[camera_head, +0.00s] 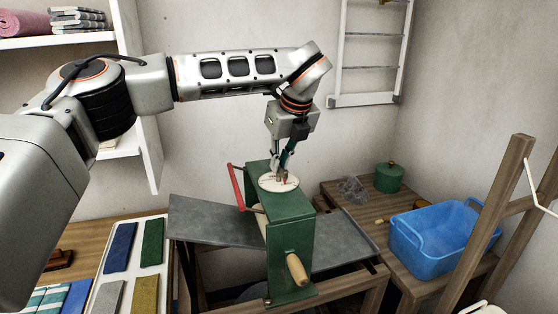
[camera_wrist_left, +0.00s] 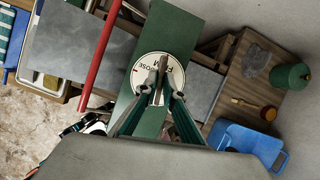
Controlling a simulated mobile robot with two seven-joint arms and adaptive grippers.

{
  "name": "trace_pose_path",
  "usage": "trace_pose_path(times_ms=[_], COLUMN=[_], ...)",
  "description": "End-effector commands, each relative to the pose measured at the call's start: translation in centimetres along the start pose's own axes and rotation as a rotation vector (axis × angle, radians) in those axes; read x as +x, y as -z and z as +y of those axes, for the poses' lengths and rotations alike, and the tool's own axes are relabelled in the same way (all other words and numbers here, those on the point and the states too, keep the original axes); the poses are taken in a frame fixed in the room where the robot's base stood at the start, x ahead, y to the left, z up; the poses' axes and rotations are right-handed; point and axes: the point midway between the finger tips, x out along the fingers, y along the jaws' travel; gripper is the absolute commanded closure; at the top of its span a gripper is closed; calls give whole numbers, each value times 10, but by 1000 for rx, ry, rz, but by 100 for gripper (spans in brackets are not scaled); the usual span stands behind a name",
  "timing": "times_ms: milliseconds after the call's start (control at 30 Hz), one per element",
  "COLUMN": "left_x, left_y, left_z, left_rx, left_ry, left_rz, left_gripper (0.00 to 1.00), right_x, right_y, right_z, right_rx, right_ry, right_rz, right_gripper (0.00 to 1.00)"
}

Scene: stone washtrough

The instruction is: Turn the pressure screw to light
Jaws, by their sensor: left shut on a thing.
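The pressure screw (camera_wrist_left: 162,66) is a narrow upright grey metal piece at the middle of a round white dial (camera_wrist_left: 145,70). The dial (camera_head: 292,184) lies on top of the green wringer (camera_head: 292,232). In the wrist view, the dial carries dark lettering, partly hidden by the screw and fingers; a word starting with F and "OSE" show, with a small red mark at the left rim. My left gripper (camera_head: 281,172) points down over the dial and is shut on the screw. Its fingertips (camera_wrist_left: 160,95) are on either side of it. My right gripper is not in view.
A red bar (camera_head: 237,187) stands along the wringer's left side, and a wooden handle (camera_head: 297,269) sticks out in front. Grey boards (camera_head: 210,222) flank the wringer. A blue tub (camera_head: 425,262) and green pot (camera_head: 389,176) are right; a tray of coloured cloths (camera_head: 115,285) is left.

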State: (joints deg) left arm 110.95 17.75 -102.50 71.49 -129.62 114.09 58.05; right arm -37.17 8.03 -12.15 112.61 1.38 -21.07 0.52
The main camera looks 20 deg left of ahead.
Motion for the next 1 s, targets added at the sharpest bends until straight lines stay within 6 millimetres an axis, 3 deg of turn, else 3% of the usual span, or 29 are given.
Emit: trace_pose_path(times_ms=[500, 1000], left_x=[-4, -2], left_y=[-4, -4], left_z=[-4, -4], left_rx=[-404, -552], left_ry=[-161, -223], left_rz=[-5, -4], left_gripper=[100, 100], right_x=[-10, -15], right_y=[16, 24], right_z=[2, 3], right_rx=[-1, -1], right_ry=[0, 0], right_rz=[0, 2], right_gripper=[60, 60])
